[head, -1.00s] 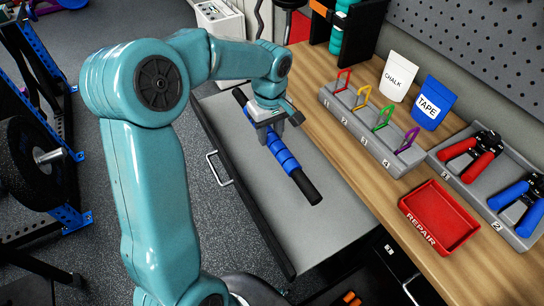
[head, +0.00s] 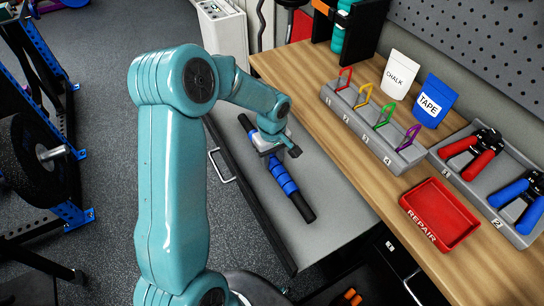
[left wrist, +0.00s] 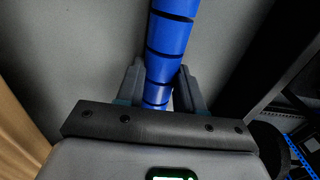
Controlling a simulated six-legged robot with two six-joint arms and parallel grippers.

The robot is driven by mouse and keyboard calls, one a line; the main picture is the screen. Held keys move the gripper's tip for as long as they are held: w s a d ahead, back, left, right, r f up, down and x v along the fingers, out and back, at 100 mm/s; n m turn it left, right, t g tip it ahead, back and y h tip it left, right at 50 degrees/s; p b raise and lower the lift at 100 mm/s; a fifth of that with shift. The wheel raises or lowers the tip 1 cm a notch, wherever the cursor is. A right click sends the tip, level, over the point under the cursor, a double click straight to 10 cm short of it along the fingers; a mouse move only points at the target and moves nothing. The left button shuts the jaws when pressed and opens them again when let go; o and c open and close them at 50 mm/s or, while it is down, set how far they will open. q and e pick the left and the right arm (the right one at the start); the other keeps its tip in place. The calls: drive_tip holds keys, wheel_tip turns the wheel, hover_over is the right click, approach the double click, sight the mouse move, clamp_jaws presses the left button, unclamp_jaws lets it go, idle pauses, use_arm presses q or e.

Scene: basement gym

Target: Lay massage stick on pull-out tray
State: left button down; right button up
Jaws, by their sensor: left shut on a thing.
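The massage stick (head: 284,177) is a rod with blue segments and black ends. It lies lengthwise over the grey pull-out tray (head: 335,205), very close to its surface; I cannot tell for sure whether it touches. My left gripper (head: 271,151) is shut on the stick near its middle, from above. In the left wrist view the blue stick (left wrist: 170,35) runs between the two fingers of my left gripper (left wrist: 160,85), over the grey tray surface (left wrist: 85,50). My right gripper is not in view.
The wooden bench (head: 355,150) borders the tray on the right. It holds a numbered rack (head: 365,128), a chalk pouch (head: 397,75), a tape pouch (head: 433,100), a red repair bin (head: 440,215) and a tool tray (head: 480,185). The tray around the stick is clear.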

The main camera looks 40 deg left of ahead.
sight(272, 158)
use_arm(q)
drive_tip(key=shift+f, duration=0.2)
drive_tip(key=c, duration=0.7)
unclamp_jaws()
drive_tip(key=shift+r, duration=0.1)
wheel_tip(272, 158, up, 12)
drive_tip(key=shift+r, duration=0.1)
